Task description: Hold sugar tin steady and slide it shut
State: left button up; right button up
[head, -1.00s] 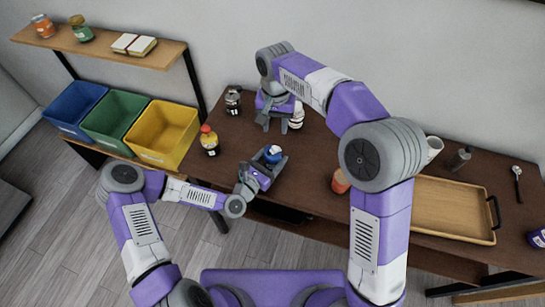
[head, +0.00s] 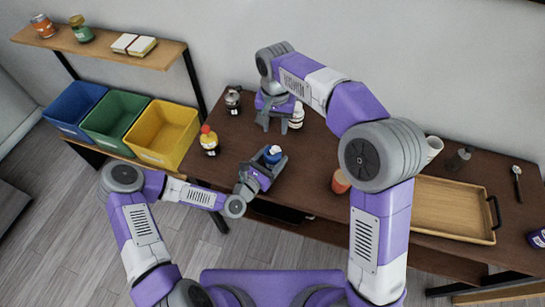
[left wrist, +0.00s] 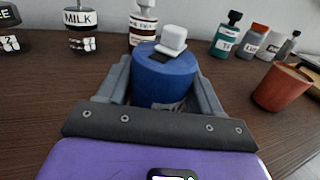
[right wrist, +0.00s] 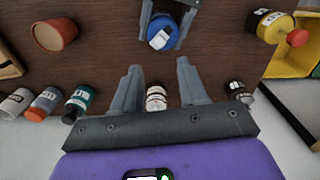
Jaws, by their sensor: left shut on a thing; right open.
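The sugar tin is a blue round tin (left wrist: 165,80) with a white slide piece (left wrist: 172,40) on top and a dark patch beside that piece. My left gripper (head: 273,157) is shut around the tin's sides, near the front edge of the table. The tin also shows in the head view (head: 272,152) and the right wrist view (right wrist: 172,24), where the white piece sits off-centre towards one edge. My right gripper (right wrist: 156,75) is open and empty, pointing down behind the tin.
A white bottle with a dark label (head: 297,116) stands close to my right gripper. A red-capped yellow bottle (head: 209,142) and a dark jar (head: 233,101) stand left. An orange cup (left wrist: 284,88) and a wooden tray (head: 440,208) are right. Bare table surrounds the tin.

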aim_at(275, 147)
notch_tip(275, 147, down, 10)
jog(key=n, duration=0.7)
jog(key=shift+r, duration=0.1)
dwell(0.6)
jog(key=shift+c, duration=0.3)
grip_shut()
